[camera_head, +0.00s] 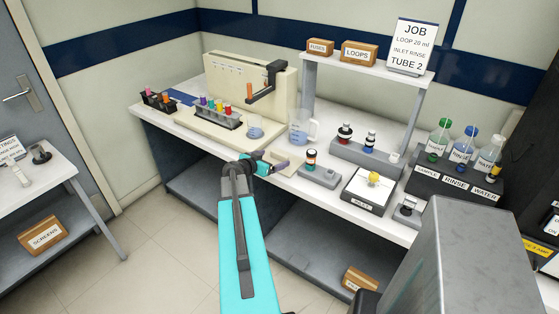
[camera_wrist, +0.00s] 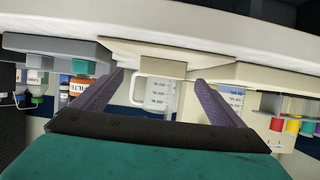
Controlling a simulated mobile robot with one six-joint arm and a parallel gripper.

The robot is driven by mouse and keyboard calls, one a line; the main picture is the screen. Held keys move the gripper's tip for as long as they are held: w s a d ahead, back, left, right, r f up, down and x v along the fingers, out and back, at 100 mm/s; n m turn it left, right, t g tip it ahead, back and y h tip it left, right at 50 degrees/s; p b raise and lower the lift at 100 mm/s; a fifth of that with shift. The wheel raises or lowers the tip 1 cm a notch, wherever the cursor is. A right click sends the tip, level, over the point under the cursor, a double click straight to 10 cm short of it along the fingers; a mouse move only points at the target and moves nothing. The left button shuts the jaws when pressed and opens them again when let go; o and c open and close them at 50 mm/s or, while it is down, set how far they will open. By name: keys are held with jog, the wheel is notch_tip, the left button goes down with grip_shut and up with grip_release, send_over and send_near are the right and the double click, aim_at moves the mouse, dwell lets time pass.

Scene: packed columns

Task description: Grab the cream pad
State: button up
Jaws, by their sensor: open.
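In the wrist view, which looks upside down, the cream pad (camera_wrist: 163,68) shows as a small beige block. It lies beyond and between my two purple fingertips, with clear gaps on both sides. It adjoins a wider pale slab (camera_wrist: 185,51) by the bench edge; I cannot tell whether they are one piece. My gripper (camera_wrist: 160,79) is open and empty. In the head view my gripper (camera_head: 279,165) is at the front edge of the bench, and it partly hides the pad's area there.
A clear jug (camera_head: 302,130) stands behind my gripper. A cream apparatus with a tube rack (camera_head: 217,116) is to the left. A grey block (camera_head: 318,177) with an orange-banded bottle is close on the right. The white bench edge (camera_wrist: 170,20) crosses the top of the wrist view.

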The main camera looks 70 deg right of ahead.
aim_at(278, 157)
jog(key=shift+d, duration=0.1)
jog(key=shift+w+p+x, duration=0.1)
jog(key=shift+p+x, duration=0.5)
jog(key=shift+x, duration=0.15)
jog(key=shift+w+p+x, duration=0.15)
jog(key=shift+p+x, duration=0.45)
jog(key=shift+x, duration=0.1)
jog(key=shift+f+p+x, duration=0.25)
jog(key=shift+p+x, duration=0.2)
jog(key=shift+x, duration=0.7)
jog(key=c, duration=1.2)
jog(key=shift+o, duration=0.2)
jog(key=shift+r, duration=0.15)
notch_tip(278, 157, up, 10)
jog(key=b, duration=0.3)
